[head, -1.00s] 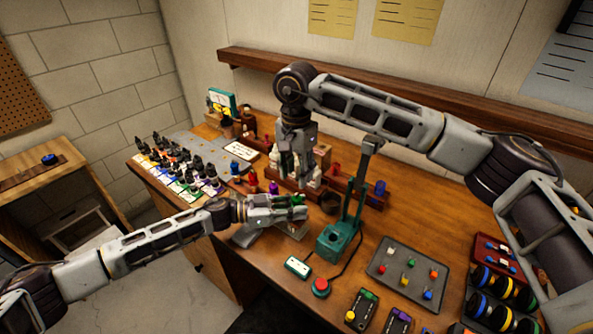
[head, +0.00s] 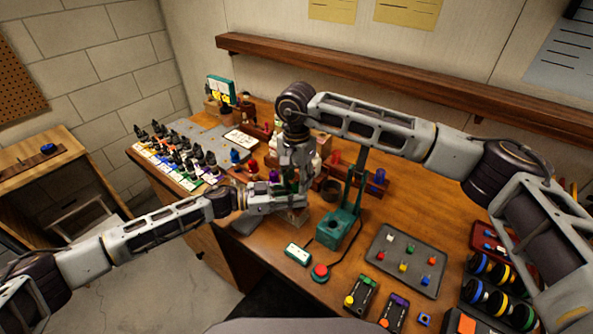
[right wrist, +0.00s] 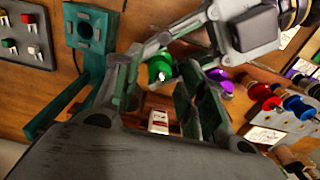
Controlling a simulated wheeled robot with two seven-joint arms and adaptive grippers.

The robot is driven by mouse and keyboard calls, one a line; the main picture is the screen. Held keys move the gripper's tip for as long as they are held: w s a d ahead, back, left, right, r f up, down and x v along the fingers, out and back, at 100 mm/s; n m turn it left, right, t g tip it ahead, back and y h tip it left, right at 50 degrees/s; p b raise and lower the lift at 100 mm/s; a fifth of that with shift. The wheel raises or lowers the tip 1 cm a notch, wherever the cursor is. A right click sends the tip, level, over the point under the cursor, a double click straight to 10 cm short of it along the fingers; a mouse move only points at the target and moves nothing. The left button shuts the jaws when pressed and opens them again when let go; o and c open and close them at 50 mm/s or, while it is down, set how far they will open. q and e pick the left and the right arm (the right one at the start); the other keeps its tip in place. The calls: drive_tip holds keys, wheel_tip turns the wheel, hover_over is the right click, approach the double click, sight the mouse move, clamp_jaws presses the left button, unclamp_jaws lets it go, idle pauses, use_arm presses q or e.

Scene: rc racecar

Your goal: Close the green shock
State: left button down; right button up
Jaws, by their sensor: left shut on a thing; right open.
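My left gripper (head: 292,201) is shut on the green shock, held low over the middle of the bench. In the right wrist view the green shock (right wrist: 160,68) shows its round green end with a pale centre; the rest of it is hidden. My right gripper (head: 290,180) is open, pointing down just above the left gripper. In the right wrist view its two fingers stand either side of the green end, apart from each other; I cannot tell whether either touches it. In the head view the shock is mostly hidden by both grippers.
A teal press (head: 336,228) stands just right of the grippers. Behind are wooden racks with red, purple and blue parts (head: 378,178). A grey tray (head: 408,284) of small coloured parts is at right, black shocks (head: 178,150) at far left. A red button (head: 320,270) sits in front.

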drive_tip(key=shift+f, duration=0.45)
drive_tip(key=shift+c, duration=0.5)
clamp_jaws()
